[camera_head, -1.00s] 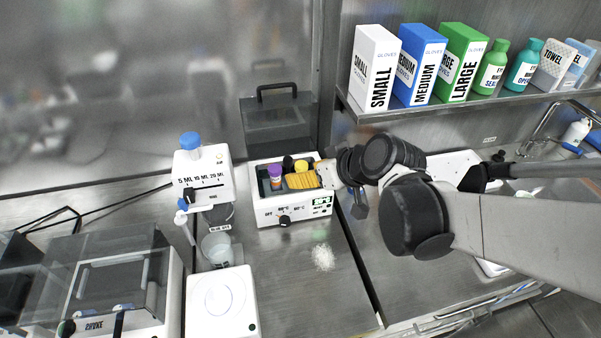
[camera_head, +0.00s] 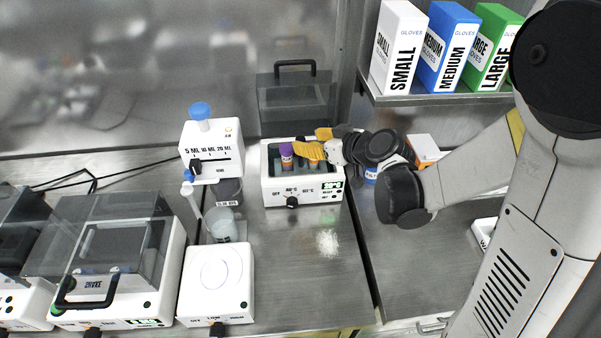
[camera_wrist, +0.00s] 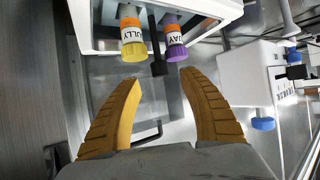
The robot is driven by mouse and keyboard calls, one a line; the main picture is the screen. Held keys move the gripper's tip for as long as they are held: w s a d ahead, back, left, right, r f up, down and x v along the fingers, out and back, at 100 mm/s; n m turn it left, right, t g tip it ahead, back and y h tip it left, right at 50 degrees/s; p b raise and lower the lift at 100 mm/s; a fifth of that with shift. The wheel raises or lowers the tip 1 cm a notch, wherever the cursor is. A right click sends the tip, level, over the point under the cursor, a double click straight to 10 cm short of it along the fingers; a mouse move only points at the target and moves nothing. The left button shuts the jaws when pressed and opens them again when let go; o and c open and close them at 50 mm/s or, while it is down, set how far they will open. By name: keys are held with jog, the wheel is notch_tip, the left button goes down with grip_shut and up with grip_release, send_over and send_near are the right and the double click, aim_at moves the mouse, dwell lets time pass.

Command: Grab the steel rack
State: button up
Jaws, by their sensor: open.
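The white heated bath (camera_head: 305,190) stands on the steel bench, left of my arm. A purple-capped tube (camera_head: 287,155) stands upright in it. In the wrist view, a yellow-capped tube (camera_wrist: 133,42) and the purple-capped tube (camera_wrist: 174,40) flank a dark upright piece (camera_wrist: 158,62), which seems to be the steel rack's handle. The rack's body is mostly hidden. My gripper (camera_head: 306,144) is open over the bath, with its yellow fingers spread. In the wrist view, the fingertips (camera_wrist: 160,80) lie on either side of the tubes and handle, with nothing visibly held.
A bottle-top dispenser (camera_head: 212,150) and a white stirrer plate (camera_head: 216,285) stand left of the bath. A lidded machine (camera_head: 120,265) is further left. A clear cover with a black handle (camera_head: 295,100) is behind the bath. White grains (camera_head: 327,242) lie in front.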

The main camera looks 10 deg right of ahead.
aim_at(303, 141)
jog(key=b+x, duration=0.1)
jog(key=x, duration=0.3)
jog(key=shift+w+a+f+b, duration=0.15)
jog(key=shift+a+f+b, duration=0.1)
jog(key=shift+f+b, duration=0.15)
jog(key=shift+r, duration=0.2)
jog(key=shift+d, duration=0.1)
grip_shut()
